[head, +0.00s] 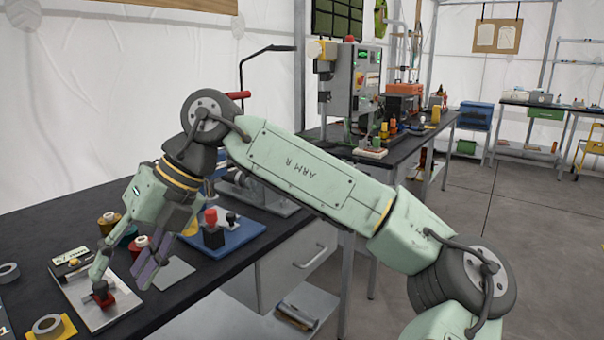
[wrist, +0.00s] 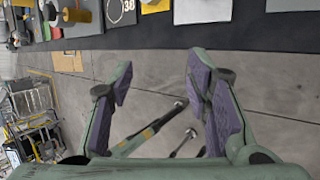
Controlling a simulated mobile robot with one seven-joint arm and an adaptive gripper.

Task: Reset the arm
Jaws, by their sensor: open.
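My green arm crosses the head view from the lower right to the workbench at the left. My gripper (head: 122,277) hangs over the front part of the black workbench (head: 70,215). In the wrist view my gripper (wrist: 158,85) is open, its two purple-padded fingers wide apart. Nothing is between the pads; the grey floor (wrist: 150,65) shows behind them, with the bench edge along the top. In the head view one finger overlaps a metal plate (head: 108,312) and a small red part (head: 101,298), and I cannot tell whether they touch.
Thread spools (head: 108,222) and a blue-based device (head: 228,237) with a red knob stand near the gripper. Drawers (head: 300,255) are under the bench. The floor at the right (head: 540,240) is clear.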

